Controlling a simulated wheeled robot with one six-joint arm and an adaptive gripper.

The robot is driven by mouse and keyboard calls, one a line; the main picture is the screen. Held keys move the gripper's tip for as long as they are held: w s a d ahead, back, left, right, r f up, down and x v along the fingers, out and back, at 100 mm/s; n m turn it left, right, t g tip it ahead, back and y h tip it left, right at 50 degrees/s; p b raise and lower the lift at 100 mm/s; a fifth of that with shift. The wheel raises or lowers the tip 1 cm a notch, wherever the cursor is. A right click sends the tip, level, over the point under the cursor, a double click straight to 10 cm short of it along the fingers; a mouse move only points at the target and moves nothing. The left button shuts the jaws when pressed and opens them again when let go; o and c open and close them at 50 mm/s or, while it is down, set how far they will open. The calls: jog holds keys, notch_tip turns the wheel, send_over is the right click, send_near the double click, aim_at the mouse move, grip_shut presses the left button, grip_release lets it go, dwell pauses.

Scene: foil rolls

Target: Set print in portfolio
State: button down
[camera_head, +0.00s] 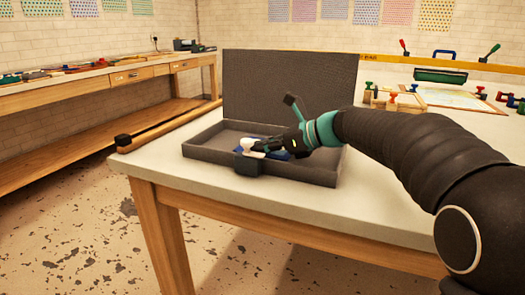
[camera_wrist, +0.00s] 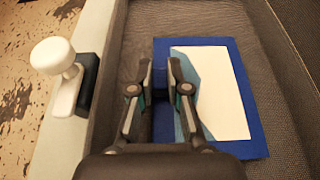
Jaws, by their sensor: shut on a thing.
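The portfolio is a dark grey open case (camera_head: 205,152) on the table, with its lid (camera_head: 290,85) standing up at the back. The print (camera_wrist: 222,95), a blue-bordered sheet with white and light blue areas, lies inside the case in the wrist view. Its blue edge shows in the head view (camera_head: 276,155). My gripper (camera_wrist: 160,72) is over the print's left part, with its two fingers close together and shut on it. I cannot tell whether the print rests fully on the case floor.
A white knob (camera_wrist: 52,56) on a dark block stands at the case's front wall, left of my gripper. Stamps and a framed picture (camera_head: 445,96) sit at the back right.

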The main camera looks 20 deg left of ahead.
jog(key=shift+f, duration=0.3)
jog(key=shift+f, duration=0.15)
jog(key=c, duration=1.2)
grip_release()
jog(key=shift+o, duration=0.2)
jog(key=shift+d+r, duration=0.1)
jog(key=shift+r, duration=0.1)
jog(key=v, duration=1.1)
jog(key=shift+d+r, duration=0.1)
jog(key=shift+d, duration=0.3)
